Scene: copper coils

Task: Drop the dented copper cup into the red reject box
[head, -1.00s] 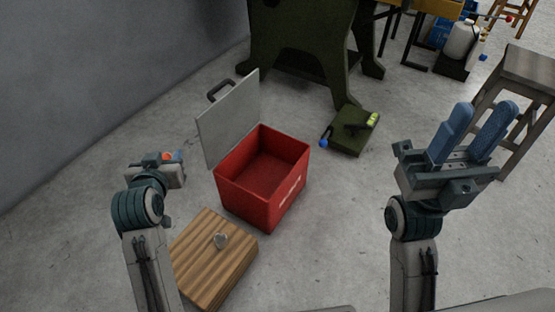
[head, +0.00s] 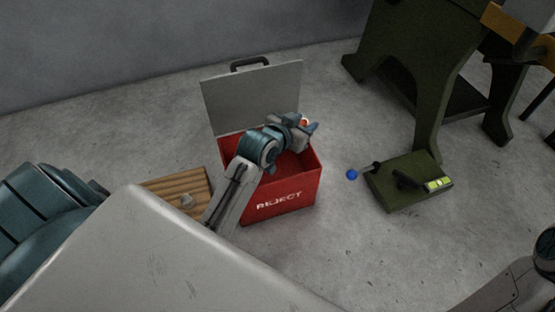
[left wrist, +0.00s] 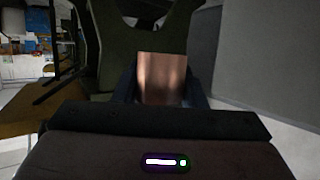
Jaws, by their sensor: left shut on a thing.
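The dented copper cup (head: 304,121) is a small orange-copper spot between the fingers of my left gripper (head: 309,127). In the left wrist view the cup (left wrist: 162,78) shows as a shiny copper shape held between the two dark fingers. The dent cannot be made out. The red reject box (head: 282,203) stands on the floor with its grey lid (head: 250,95) open at the back. In the head view my left gripper shows over the box's opening, toward its right side. My right gripper is out of view; only part of that arm shows at the lower right.
The floor between is bare.

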